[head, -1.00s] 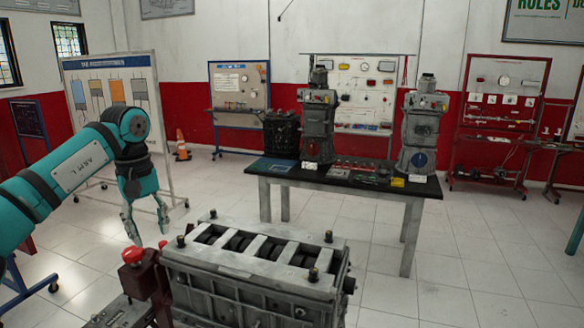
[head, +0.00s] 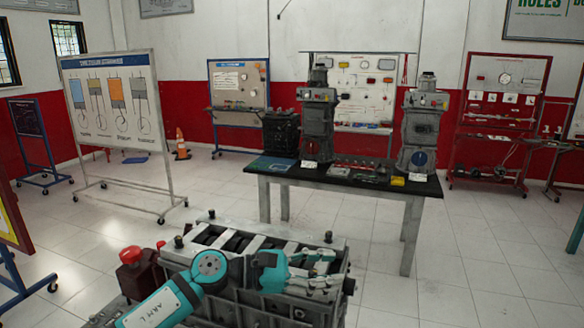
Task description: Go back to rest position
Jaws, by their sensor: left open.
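My left arm, teal with grey fingers, comes in from the bottom left and reaches across the grey engine block (head: 240,305) in the foreground. My left gripper (head: 334,270) points right, in front of or over the right half of the block's top. Its two fingers are spread apart and nothing shows between them. I cannot tell how close the fingers are to the block. The arm hides part of the block's top and front. My right gripper is not in view; only a teal piece shows at the right edge.
A red knob (head: 131,255) stands left of the block. Behind is a dark-topped table (head: 350,184) with two grey engine units (head: 318,125) (head: 421,130). A whiteboard on wheels (head: 112,105) stands at left. An orange cone (head: 181,143) is near the wall. Tiled floor is open between them.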

